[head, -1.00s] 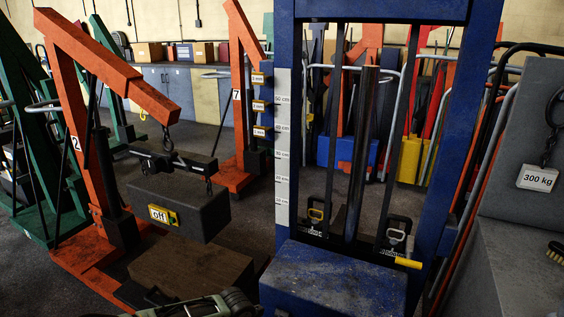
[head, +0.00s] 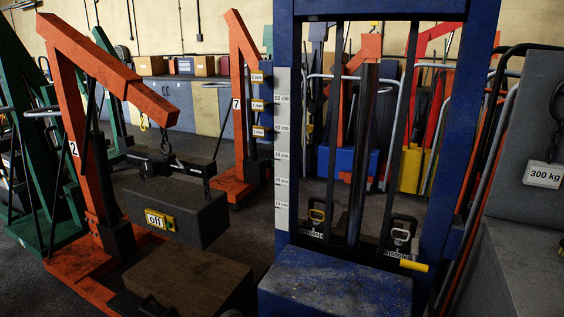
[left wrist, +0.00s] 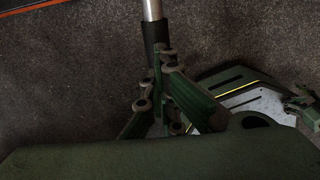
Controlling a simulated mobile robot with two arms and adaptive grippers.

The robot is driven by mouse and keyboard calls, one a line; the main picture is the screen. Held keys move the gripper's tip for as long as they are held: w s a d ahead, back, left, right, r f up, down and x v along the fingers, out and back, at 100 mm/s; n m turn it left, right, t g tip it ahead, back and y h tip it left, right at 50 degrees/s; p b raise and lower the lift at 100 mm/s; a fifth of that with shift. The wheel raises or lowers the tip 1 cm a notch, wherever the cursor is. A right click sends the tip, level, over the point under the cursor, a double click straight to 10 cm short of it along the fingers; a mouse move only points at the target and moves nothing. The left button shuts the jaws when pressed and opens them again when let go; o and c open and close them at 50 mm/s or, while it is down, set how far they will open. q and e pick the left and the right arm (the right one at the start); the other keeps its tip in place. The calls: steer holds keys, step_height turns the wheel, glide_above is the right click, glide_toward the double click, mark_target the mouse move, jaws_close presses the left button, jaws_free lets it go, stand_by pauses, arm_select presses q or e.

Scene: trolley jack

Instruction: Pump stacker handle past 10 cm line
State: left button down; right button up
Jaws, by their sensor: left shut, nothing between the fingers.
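The blue stacker (head: 467,130) stands upright at centre right in the head view. Its white scale (head: 282,150) runs up the left post, with marks from 10 cm near the bottom to 50 cm. A blue block-like part (head: 335,280) sits low at its front. A small yellow grip (head: 413,266) sticks out low on the right. In the left wrist view my left gripper (left wrist: 159,85) is shut. A metal rod with a black sleeve (left wrist: 154,35) ends right at its fingertips; I cannot tell whether they touch. My right gripper is not in view.
An orange crane (head: 90,60) marked 2 stands at left, with a dark block (head: 180,205) labelled "off" hanging from it. A brown block (head: 185,275) lies below. A grey weight tagged 300 kg (head: 530,240) is at right. Dark floor shows between the stands.

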arm_select(q)
steer(key=shift+f, duration=0.2)
step_height(320, 180, up, 3)
steer(key=shift+w+f+p, duration=0.1)
steer(key=shift+f+p, duration=0.05)
steer(key=shift+p, duration=1.1)
step_height(320, 180, up, 10)
steer(key=p, duration=0.8)
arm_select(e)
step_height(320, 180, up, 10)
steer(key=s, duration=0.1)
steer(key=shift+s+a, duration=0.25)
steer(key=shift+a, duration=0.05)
